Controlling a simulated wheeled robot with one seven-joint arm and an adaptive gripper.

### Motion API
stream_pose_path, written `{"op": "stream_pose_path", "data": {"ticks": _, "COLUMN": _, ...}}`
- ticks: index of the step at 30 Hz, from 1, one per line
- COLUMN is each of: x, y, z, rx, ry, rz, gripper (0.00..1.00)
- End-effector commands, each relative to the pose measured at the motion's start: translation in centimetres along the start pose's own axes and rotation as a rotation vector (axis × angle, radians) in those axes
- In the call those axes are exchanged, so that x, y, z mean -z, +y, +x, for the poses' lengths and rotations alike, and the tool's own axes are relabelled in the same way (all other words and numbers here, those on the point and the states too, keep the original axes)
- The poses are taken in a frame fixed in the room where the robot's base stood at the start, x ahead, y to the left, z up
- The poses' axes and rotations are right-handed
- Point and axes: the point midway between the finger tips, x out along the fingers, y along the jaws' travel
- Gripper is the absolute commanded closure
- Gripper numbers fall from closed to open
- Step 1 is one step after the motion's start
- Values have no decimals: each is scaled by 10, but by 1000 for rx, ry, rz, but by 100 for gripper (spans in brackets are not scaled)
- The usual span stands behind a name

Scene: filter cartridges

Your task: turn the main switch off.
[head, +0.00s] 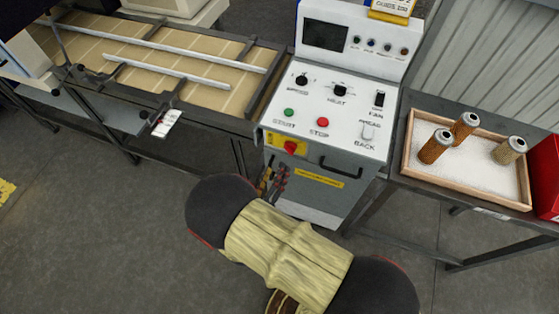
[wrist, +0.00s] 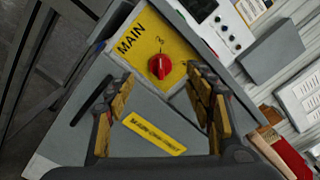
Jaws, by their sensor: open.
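The main switch (head: 291,148) is a red rotary knob on a yellow plate, low on the front of the grey-white control cabinet (head: 335,110). In the wrist view the red knob (wrist: 160,67) sits on the yellow plate beside the word MAIN. Its raised grip runs roughly up and down in that picture; the small marks around it are too small to read. My gripper (head: 273,181) is just below the switch in the head view. In the wrist view my gripper (wrist: 160,82) is open and empty, its fingers either side of the knob's line, apparently not touching it.
The panel above holds a green start button (head: 289,112), a red stop button (head: 322,122), black knobs and a fan switch (head: 379,98). A black handle (head: 341,168) juts out right of the switch. A conveyor (head: 170,65) stands left, a cartridge tray (head: 465,189) right.

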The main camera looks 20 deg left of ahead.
Motion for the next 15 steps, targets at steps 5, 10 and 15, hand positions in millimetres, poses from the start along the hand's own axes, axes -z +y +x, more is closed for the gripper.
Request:
{"op": "stream_pose_path", "data": {"ticks": 5, "x": -1, "y": 1, "z": -17, "rx": -1, "ry": -1, "rz": 0, "gripper": 47}}
{"op": "stream_pose_path", "data": {"ticks": 10, "x": 0, "y": 0, "z": -21, "rx": 0, "ry": 0, "rz": 0, "gripper": 47}}
{"op": "stream_pose_path", "data": {"ticks": 15, "x": 0, "y": 0, "z": -21, "rx": 0, "ry": 1, "rz": 0, "gripper": 47}}
